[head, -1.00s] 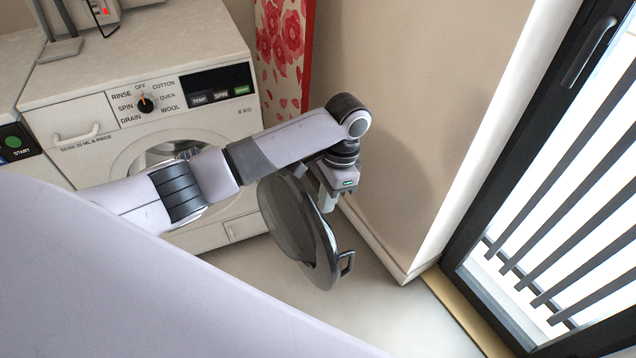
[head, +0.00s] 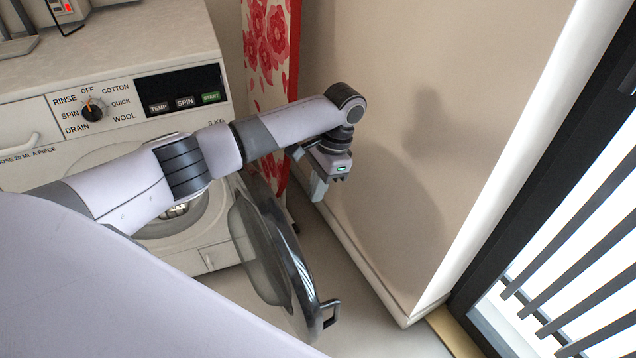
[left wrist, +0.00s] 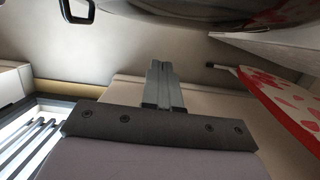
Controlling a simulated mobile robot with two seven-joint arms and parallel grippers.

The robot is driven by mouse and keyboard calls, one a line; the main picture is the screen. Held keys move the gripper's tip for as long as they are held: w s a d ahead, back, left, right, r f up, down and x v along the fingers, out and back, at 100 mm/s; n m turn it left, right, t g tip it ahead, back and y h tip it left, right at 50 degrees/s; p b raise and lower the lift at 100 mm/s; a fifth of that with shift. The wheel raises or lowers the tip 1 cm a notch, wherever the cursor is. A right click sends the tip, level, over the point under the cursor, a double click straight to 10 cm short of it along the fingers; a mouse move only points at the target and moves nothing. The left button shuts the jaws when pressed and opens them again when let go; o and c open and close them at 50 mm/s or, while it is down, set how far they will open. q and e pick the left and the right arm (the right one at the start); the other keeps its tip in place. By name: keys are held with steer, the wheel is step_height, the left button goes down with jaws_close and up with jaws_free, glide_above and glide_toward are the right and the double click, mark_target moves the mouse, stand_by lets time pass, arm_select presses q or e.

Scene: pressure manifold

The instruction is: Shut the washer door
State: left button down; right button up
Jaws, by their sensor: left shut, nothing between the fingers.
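The washer (head: 190,118) stands at the left of the head view, its front partly hidden by my left arm. Its round door (head: 285,262) is swung open, out to the right of the drum opening, with a small handle (head: 330,313) on its free edge. In the left wrist view the dark door (left wrist: 190,12) crosses the top, and its handle (left wrist: 76,10) shows at top left. My left gripper (head: 318,190) is shut and empty, beside the door on its wall side, with a gap in the wrist view (left wrist: 161,70). My right gripper is not in view.
A beige wall (head: 400,130) stands close to the right of my left gripper. A red-flowered board (head: 270,50) stands between washer and wall. A barred glass door (head: 590,250) is at the far right. Bare floor (head: 375,325) lies between door and wall.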

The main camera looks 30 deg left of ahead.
arm_select(q)
steer(key=s+a+f, duration=0.3)
steer(key=s+f, duration=0.1)
steer(key=f, duration=0.2)
steer(key=shift+s+f+b, duration=0.15)
steer(key=shift+s+b, duration=0.05)
steer(key=shift+b, duration=0.25)
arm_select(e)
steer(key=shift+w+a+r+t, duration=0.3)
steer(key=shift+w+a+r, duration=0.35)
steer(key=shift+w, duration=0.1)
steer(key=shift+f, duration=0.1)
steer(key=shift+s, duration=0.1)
